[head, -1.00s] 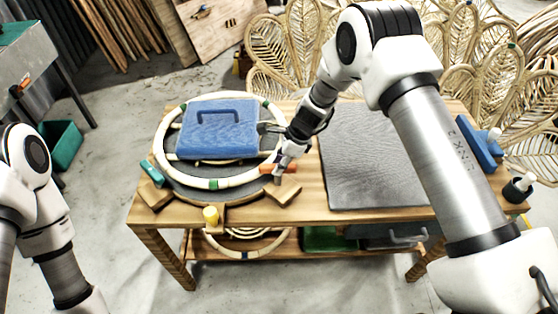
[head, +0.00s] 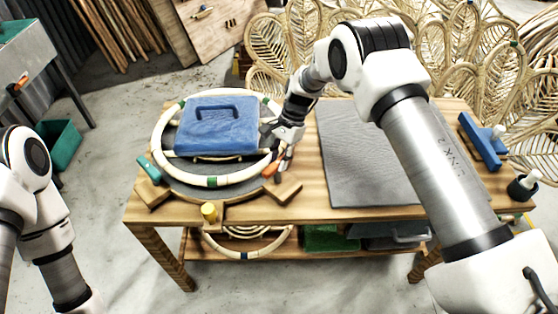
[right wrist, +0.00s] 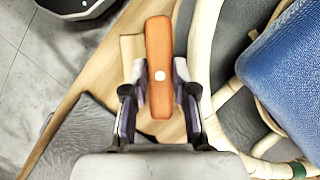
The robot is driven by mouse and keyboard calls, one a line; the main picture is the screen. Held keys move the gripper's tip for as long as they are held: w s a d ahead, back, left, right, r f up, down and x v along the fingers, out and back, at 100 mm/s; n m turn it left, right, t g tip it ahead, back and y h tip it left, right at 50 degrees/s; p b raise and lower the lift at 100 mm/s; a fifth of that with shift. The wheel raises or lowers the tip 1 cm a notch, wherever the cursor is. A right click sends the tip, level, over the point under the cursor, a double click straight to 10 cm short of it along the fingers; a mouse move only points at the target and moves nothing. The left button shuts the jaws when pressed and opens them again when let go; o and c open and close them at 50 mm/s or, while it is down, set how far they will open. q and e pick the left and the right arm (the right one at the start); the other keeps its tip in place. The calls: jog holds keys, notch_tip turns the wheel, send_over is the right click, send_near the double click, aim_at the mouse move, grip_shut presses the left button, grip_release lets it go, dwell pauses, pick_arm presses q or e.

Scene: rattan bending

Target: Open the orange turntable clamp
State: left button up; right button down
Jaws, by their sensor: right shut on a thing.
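The orange turntable clamp (head: 271,168) is a short bar at the front right edge of the dark round turntable (head: 176,184). It lies beside the pale rattan ring (head: 196,181). In the right wrist view the clamp (right wrist: 159,45) is a long orange bar with a white dot, beside the ring. My right gripper (head: 281,162) comes down onto it from above. In the wrist view its two fingers (right wrist: 160,88) press on both sides of the bar. The left arm shows at the lower left, but its gripper is out of the picture.
A blue block with a handle (head: 214,133) sits within the ring. A teal clamp (head: 149,168) is at the turntable's left. Wooden blocks (head: 281,193) and a yellow peg (head: 209,212) stand in front. A grey mat (head: 362,165) lies flat and clear to the right.

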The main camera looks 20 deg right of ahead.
dwell(0.3)
jog(key=c, duration=0.9)
grip_release()
jog(key=v, duration=1.2)
jog(key=shift+w+a, duration=0.1)
